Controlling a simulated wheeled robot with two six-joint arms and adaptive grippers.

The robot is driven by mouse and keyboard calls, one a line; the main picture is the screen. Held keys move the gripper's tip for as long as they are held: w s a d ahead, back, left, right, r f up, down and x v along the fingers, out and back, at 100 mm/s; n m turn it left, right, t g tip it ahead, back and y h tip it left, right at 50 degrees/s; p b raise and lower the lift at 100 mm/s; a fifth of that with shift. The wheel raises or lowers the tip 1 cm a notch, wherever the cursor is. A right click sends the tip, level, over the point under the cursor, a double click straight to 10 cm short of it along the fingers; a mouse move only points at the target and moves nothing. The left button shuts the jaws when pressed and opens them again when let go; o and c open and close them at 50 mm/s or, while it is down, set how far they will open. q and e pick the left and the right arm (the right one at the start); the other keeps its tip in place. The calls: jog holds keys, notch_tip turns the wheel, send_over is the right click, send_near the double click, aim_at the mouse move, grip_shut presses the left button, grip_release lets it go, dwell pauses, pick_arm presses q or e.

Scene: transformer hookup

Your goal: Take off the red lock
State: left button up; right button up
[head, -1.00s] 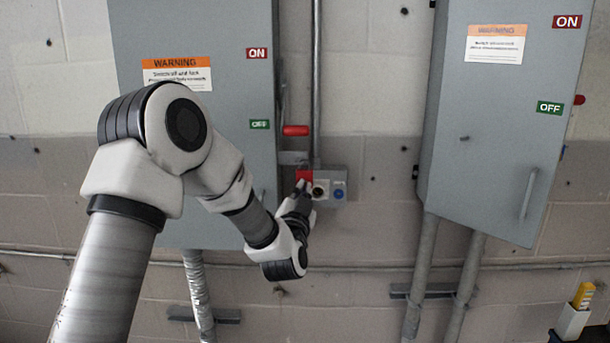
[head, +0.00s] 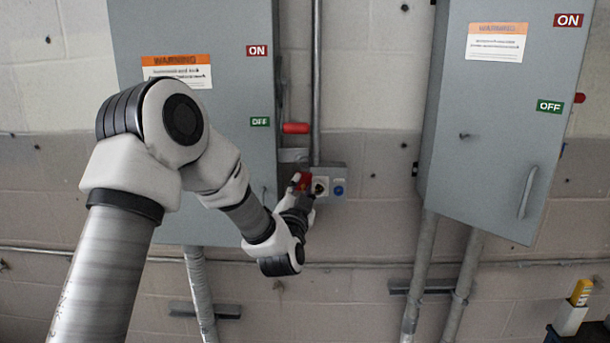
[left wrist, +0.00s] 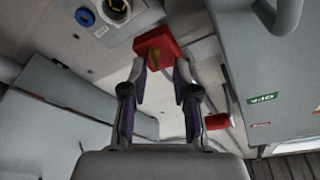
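The red lock (head: 304,182) is at the left end of the small grey control box (head: 338,176) on the wall, beside a round dark socket. My left gripper (head: 304,190) reaches it from below, one pale fingertip at the lock's left side. In the left wrist view the lock (left wrist: 157,42) lies at and just beyond the fingertips (left wrist: 160,68), which close against its near part. A small brass-coloured piece shows at its near side. Whether the lock still touches the box is hard to tell. My right gripper is out of view.
A grey cabinet (head: 225,100) with a red-handled lever (head: 295,128) stands left of and above the control box. Another grey cabinet (head: 490,120) hangs at right. A vertical conduit (head: 316,80) runs above the box. A blue round fitting (head: 338,190) is at its right end.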

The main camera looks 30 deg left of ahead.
pick_arm(q)
jog(key=shift+s+d, duration=0.1)
jog(key=d+r+b+v, duration=0.1)
jog(key=v, duration=1.2)
jog(key=s+d+f+m+g+h+b, duration=0.1)
jog(key=s+d+f+g+h+b, duration=0.15)
jog(key=f, duration=1.05)
jog(key=s+d+f+m+g+h+b, duration=0.1)
jog(key=s+f+g+b, duration=0.15)
jog(key=f, duration=1.05)
jog(key=s+d+f+m+g+h+b, duration=0.1)
jog(key=s+f+g+h, duration=0.15)
jog(key=f, duration=1.15)
jog(key=s+d+f+n+g+h, duration=0.1)
jog(key=s+f+g, duration=0.4)
jog(key=s, duration=0.5)
jog(key=s+d+f+n+g+h+b, duration=0.1)
jog(key=s+d+f+n+g, duration=0.3)
jog(key=s+f, duration=0.5)
jog(key=shift+s+d+n+g, duration=0.2)
jog(key=shift+s+n+g, duration=0.2)
jog(key=shift+s+g, duration=0.6)
